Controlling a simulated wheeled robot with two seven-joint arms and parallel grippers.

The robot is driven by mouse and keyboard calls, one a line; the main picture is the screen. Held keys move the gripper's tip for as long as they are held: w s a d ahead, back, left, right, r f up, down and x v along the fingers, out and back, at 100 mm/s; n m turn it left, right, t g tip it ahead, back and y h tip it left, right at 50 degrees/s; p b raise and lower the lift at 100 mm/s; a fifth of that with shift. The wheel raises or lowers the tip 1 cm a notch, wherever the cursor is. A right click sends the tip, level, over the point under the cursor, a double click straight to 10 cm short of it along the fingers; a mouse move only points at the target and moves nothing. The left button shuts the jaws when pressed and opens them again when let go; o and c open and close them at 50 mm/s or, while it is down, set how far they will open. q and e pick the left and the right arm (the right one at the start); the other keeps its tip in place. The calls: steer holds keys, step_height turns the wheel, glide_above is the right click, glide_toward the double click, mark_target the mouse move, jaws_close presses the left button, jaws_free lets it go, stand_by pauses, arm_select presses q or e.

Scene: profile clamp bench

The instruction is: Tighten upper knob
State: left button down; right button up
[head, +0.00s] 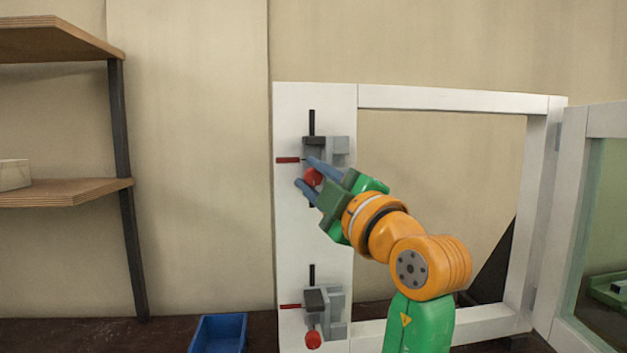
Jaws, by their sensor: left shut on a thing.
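The upper clamp (339,146) is grey and sits on the white frame's left post. A black bar stands up above it and a red bar points left from it. The round red upper knob (313,177) is just below this clamp. My left gripper (306,172) is shut on the upper knob, with one blue-grey finger above it and one below-left. The gripper hides part of the clamp and knob. The lower clamp (324,299) has a similar red knob (312,340) below it, untouched. My right gripper is not in view.
The white frame (440,97) has a wide opening right of the post. A glazed panel (573,180) stands swung out at the right. A blue bin (218,334) sits on the dark bench at the lower left. A wooden shelf (70,192) stands at the far left.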

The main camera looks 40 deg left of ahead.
mark_target(317, 181)
arm_select(q)
steer(key=shift+r, duration=0.1)
steer(key=c, duration=0.6)
jaws_free()
steer(key=shift+a, duration=0.1)
steer(key=b+v, duration=0.1)
steer(key=v, duration=0.2)
steer(key=b+v, duration=0.1)
steer(key=v, duration=0.2)
steer(key=shift+d+f+b, duration=0.25)
steer(key=shift+f+b, duration=0.05)
steer(key=shift+b, duration=0.1)
steer(key=shift+s+d, duration=0.1)
steer(key=shift+d, duration=0.2)
steer(key=shift+a, duration=0.1)
